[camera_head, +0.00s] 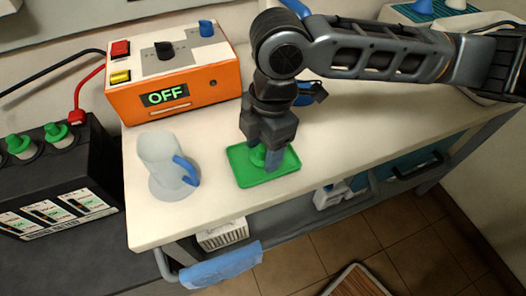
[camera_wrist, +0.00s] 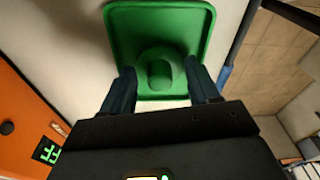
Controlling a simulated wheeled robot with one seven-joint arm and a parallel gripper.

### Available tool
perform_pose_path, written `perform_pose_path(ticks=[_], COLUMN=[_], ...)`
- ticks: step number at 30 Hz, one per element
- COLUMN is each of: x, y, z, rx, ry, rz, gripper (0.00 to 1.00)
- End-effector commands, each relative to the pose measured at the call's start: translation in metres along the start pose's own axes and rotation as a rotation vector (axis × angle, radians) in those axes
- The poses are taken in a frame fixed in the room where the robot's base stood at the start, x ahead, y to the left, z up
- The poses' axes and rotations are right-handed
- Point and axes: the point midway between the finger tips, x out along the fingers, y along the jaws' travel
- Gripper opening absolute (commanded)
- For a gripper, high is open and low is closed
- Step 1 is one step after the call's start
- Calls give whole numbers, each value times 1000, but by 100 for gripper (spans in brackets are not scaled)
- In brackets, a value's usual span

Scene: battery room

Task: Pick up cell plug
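A green cell plug (camera_wrist: 160,74) stands on a small green tray (camera_head: 284,173) on the white bench top. The tray also fills the upper middle of the wrist view (camera_wrist: 122,30). In the head view the cell plug (camera_head: 257,157) is partly hidden by my gripper (camera_head: 262,162). My gripper points down over the tray. In the wrist view its two dark fingers (camera_wrist: 160,68) are apart, one on each side of the plug, with gaps between them and its knob. The gripper is open and holds nothing.
A clear jug (camera_head: 160,165) with a blue handle stands left of the tray. An orange charger (camera_head: 178,95) reading OFF stands behind it. A black battery (camera_head: 60,185) with green plugs is at far left. A blue cloth (camera_head: 222,267) hangs at the bench's front edge.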

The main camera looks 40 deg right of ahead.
Motion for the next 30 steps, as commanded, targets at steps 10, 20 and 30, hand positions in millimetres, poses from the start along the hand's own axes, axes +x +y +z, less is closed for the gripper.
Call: perform_pose_path(ticks=[10,20,30], x=[0,-3,-43], y=[0,0,0], z=[0,-1,-6], rx=[0,-1,-4], ry=[0,0,0], rz=[0,0,3], gripper=[27,27,27])
